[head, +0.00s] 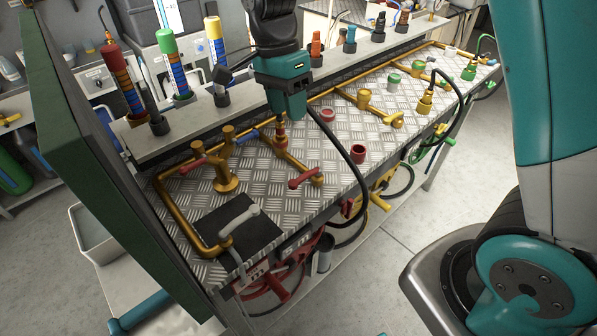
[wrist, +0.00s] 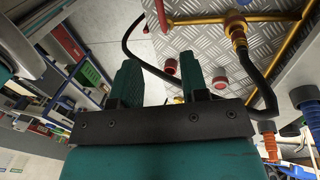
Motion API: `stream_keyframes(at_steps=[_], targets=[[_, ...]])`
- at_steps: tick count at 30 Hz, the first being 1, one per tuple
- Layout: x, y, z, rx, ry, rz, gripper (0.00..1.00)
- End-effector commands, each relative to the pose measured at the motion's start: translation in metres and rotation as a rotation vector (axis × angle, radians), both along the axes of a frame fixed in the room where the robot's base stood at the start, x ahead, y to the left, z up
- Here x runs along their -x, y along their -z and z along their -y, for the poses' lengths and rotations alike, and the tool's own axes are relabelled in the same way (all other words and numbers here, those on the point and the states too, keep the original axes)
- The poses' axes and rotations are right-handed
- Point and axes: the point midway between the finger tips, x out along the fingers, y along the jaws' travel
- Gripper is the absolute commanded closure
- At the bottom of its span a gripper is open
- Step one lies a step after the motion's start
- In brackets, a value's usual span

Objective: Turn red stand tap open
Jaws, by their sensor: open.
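Two red tap handles show in the head view. One red lever (head: 305,178) sits on a brass pipe near the bench's front edge. Another red handle (head: 191,163) is by the brass standpipe (head: 226,178) at the left. I cannot tell for certain which is the stand tap. A red handle also shows at the top of the wrist view (wrist: 161,15), beyond the fingertips. My gripper (head: 285,112) hangs above the bench, behind the front lever and right of the standpipe.
A black hose (head: 345,150) arcs from near my gripper over the front edge. A red cup (head: 358,154) and a red ring (head: 327,115) stand on the chequer-plate bench (head: 245,150). Coloured hose nozzles line the back shelf. A tall green panel (head: 85,150) bounds the left.

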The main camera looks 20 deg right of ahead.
Motion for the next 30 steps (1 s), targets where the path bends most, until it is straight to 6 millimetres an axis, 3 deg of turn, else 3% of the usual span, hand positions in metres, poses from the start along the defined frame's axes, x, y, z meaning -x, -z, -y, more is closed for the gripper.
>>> stream_keyframes(at_steps=[18, 24, 30], targets=[[0.027, 0.128, 0.009, -0.001, -0.004, -0.006, 0.59], [0.029, 0.149, 0.009, -0.002, -0.005, -0.002, 0.59], [0.030, 0.153, 0.010, -0.003, -0.005, 0.000, 0.59]])
